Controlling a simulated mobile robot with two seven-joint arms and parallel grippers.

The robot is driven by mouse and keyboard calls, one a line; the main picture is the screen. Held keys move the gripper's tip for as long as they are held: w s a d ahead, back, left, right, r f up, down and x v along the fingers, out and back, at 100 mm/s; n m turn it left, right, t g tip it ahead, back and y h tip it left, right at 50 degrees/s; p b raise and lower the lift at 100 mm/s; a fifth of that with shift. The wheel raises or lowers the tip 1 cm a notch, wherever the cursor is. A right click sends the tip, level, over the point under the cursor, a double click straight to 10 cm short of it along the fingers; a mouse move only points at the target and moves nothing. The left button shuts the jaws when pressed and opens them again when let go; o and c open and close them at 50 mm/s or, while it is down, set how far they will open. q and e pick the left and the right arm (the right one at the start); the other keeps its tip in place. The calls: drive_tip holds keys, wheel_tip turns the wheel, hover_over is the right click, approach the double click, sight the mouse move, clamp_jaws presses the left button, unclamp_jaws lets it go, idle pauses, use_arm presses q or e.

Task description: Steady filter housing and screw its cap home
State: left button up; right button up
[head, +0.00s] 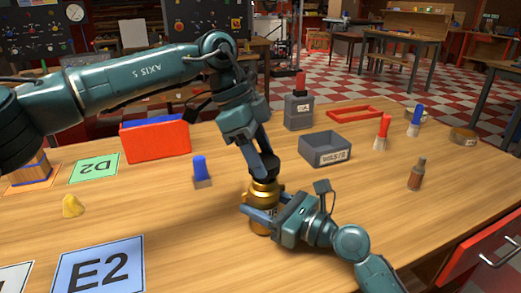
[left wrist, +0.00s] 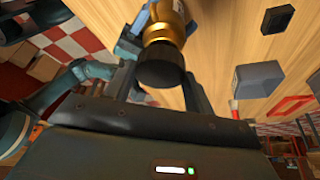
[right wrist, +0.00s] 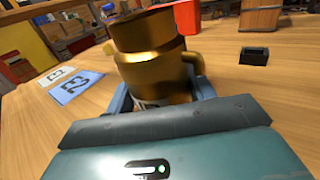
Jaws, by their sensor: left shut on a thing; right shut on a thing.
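The brass filter housing (head: 262,228) stands upright on the table in the head view. It shows large in the right wrist view (right wrist: 158,70) and in part in the left wrist view (left wrist: 166,17). My right gripper (head: 264,212) is shut around the housing's body from the right, low over the table. The dark cap (left wrist: 162,66) is on the housing's top end in the left wrist view. My left gripper (head: 264,174) comes down from above, its fingers on either side of the cap. The cap is mostly hidden in the head view, so I cannot tell how deep its thread sits.
A blue-handled item (head: 202,172) stands left of the housing, and a grey waste bin (head: 325,149) behind right. A red bin (head: 156,138) is at the back left. A brown bottle (head: 417,174) stands at right. The front table middle is clear beside the E2 card (head: 98,268).

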sight(264, 203)
use_arm(q)
drive_tip(key=shift+f, duration=0.9)
drive_tip(key=shift+f, duration=0.55)
